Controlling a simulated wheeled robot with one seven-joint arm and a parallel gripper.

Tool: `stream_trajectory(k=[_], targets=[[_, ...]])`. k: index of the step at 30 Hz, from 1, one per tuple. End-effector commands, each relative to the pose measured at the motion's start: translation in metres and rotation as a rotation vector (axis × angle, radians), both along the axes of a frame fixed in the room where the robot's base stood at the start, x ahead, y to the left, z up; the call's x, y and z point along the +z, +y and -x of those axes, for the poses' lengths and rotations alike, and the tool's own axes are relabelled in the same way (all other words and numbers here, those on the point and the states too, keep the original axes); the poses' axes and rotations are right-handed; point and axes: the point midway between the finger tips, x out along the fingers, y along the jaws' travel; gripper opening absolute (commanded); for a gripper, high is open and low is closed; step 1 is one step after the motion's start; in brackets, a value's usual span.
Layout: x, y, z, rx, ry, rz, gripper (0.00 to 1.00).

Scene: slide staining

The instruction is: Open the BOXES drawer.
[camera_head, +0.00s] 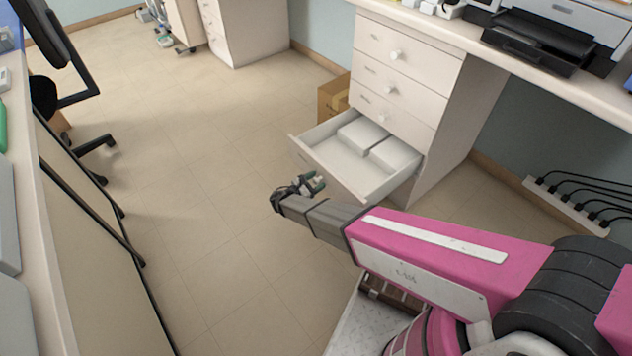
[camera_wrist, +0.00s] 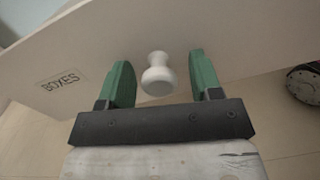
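The BOXES drawer (camera_head: 331,165) is the lowest one in the white drawer unit and is pulled out, with white boxes (camera_head: 362,135) inside. In the wrist view its front (camera_wrist: 225,38) bears the label BOXES (camera_wrist: 61,81). Its round white knob (camera_wrist: 158,74) sits between the two green fingers of my gripper (camera_wrist: 158,80), with a gap on each side. My gripper is open and holds nothing. In the head view my gripper (camera_head: 314,184) is low, in front of the drawer, and the knob cannot be made out there.
Three closed drawers (camera_head: 400,75) with white knobs are above. A cardboard box (camera_head: 333,97) stands beside the unit. A printer (camera_head: 545,35) is on the counter above right. A black chair (camera_head: 60,85) and a bench are at left. The floor (camera_head: 200,170) between is clear.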

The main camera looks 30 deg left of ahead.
Motion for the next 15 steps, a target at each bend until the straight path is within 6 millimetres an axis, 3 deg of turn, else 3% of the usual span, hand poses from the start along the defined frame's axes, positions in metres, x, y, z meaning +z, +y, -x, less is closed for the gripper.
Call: stream_trajectory(k=[7,15], targets=[[0.0,0.008,0.015,0.002,0.001,0.0,0.59],[0.0,0.029,0.059,0.003,0.0,0.0,0.59]])
